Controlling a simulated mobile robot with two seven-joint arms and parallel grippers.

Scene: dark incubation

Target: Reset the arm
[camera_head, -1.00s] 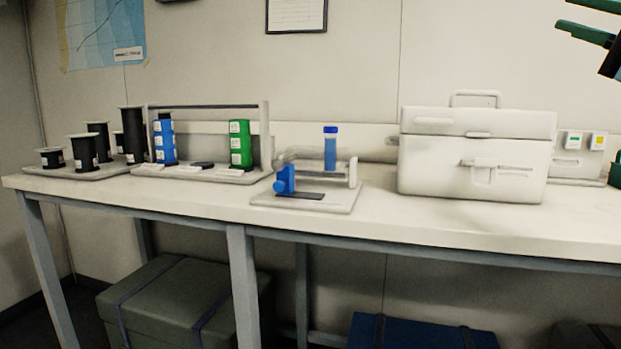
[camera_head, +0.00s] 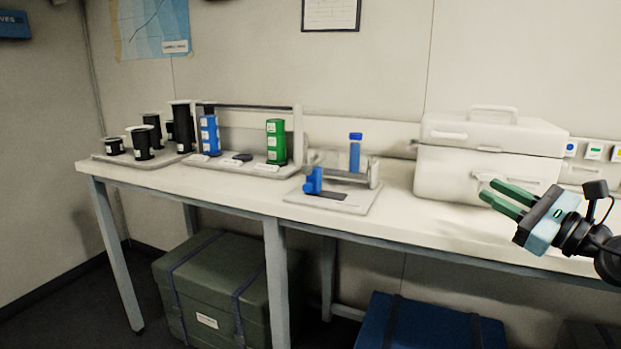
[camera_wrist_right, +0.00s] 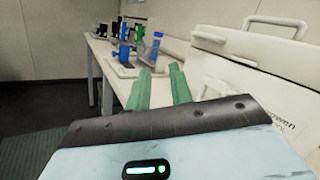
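My right gripper (camera_head: 506,199) is in the head view at the right, in front of the white case. Its green fingers point left and are apart with nothing between them. In the right wrist view the two green fingers (camera_wrist_right: 160,84) are also spread and empty, with the bench beyond them. My left gripper is not in view. The task names no object. The white case (camera_head: 480,165) stands closed on the bench, partly hidden behind the right gripper's fingers.
The bench (camera_head: 240,195) carries a clamp stand with a blue-capped tube (camera_head: 355,155), a rack with a blue block (camera_head: 209,135) and a green block (camera_head: 276,142), and a tray of black canisters (camera_head: 181,126). A green crate (camera_head: 215,285) and a blue crate (camera_head: 425,325) sit below.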

